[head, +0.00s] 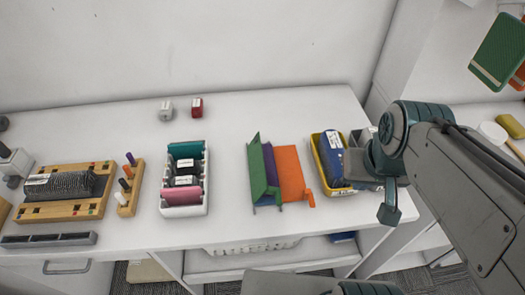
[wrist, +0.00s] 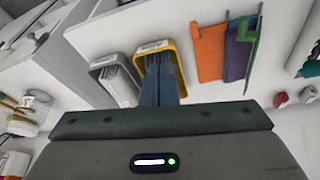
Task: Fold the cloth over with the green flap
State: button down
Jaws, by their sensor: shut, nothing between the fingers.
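The cloth lies on the white table in three coloured parts. In the head view its green flap (head: 257,172) is on the left and stands raised at a tilt. The purple middle part (head: 271,168) is partly hidden behind it. The orange flap (head: 291,172) lies spread to the right, with a small tab at its near corner. The wrist view shows the orange flap (wrist: 210,52), purple part (wrist: 236,58) and raised green flap (wrist: 252,45) too. My gripper (head: 389,213) is right of the cloth, apart from it; its fingers (wrist: 158,82) are shut and empty.
A yellow tray (head: 320,165) with blue contents stands between cloth and gripper, with a grey bin (wrist: 105,68) beside it. A white rack (head: 184,211) of coloured packets is left of the cloth. Bare table (head: 228,165) lies between rack and cloth.

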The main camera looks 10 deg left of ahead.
aim_at(258, 176)
jog(key=z, duration=0.8)
jog(key=k, duration=1.8)
jog(key=u, duration=0.7)
jog(key=i, duration=0.5)
jog(key=z, duration=0.05)
